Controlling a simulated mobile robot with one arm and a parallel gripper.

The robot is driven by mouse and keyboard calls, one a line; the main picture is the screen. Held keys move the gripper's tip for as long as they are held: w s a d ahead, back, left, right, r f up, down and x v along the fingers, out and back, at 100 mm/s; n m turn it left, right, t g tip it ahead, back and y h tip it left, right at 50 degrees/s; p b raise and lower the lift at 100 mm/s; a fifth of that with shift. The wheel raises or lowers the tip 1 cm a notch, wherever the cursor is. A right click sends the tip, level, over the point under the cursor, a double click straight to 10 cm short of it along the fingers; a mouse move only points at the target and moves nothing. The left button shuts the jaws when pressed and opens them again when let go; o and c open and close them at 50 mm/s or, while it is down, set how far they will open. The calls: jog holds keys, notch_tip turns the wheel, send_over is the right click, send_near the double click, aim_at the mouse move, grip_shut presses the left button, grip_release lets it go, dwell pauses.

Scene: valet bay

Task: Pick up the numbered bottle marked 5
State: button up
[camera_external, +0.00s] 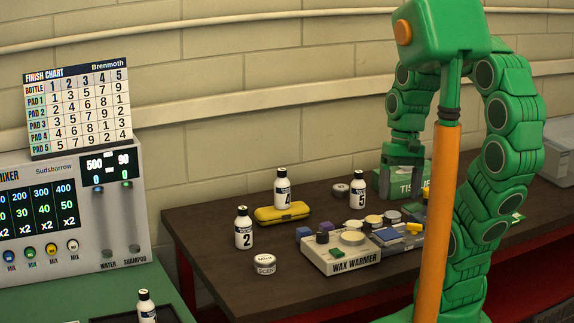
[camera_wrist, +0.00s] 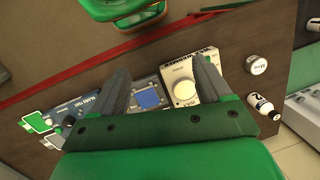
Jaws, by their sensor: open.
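A small white bottle with a black cap (camera_external: 358,190) stands upright on the dark bench in the external view, behind the wax warmer; its label seems to read 5. I cannot make it out in the wrist view. Similar bottles marked 4 (camera_external: 283,190) and 2 (camera_external: 244,228) stand to its left; bottle 2 also shows in the wrist view (camera_wrist: 260,104). My gripper (camera_external: 402,162) is open and empty, above the bench and to the right of the bottle marked 5. In the wrist view its spread fingers (camera_wrist: 163,66) show nothing held between them.
The wax warmer (camera_external: 340,255) stands at the bench front, with a round tin (camera_external: 264,264) to its left. A yellow case (camera_external: 282,213) lies by bottle 4. A green tissue box (camera_external: 386,186) is near my gripper. Another bottle (camera_external: 146,308) stands by the mixer (camera_external: 130,215).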

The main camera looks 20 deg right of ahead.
jog(key=w+a+r+m+t+y, duration=0.1)
jog(key=w+m+t+y, duration=0.2)
jog(key=w+m+y, duration=1.1)
jog(key=w+d+f+m+t+h, duration=0.1)
jog(key=w+d+m+t+h, duration=0.75)
jog(key=w+d, duration=1.1)
jog(key=m+g+y, duration=0.1)
jog(key=m+y, duration=0.1)
jog(key=y, duration=0.1)
send_near(350, 189)
jog(key=w, duration=0.1)
jog(key=w+f, duration=0.1)
jog(key=shift+w+a+n, duration=0.25)
jog(key=shift+w+a, duration=0.1)
jog(key=shift+a, duration=0.05)
jog(key=shift+w+a+f, duration=0.1)
jog(key=shift+a+f, duration=0.05)
jog(key=shift+f, duration=0.2)
jog(key=shift+x, duration=3.7)
jog(key=shift+w+f, duration=0.1)
jog(key=c, duration=1.1)
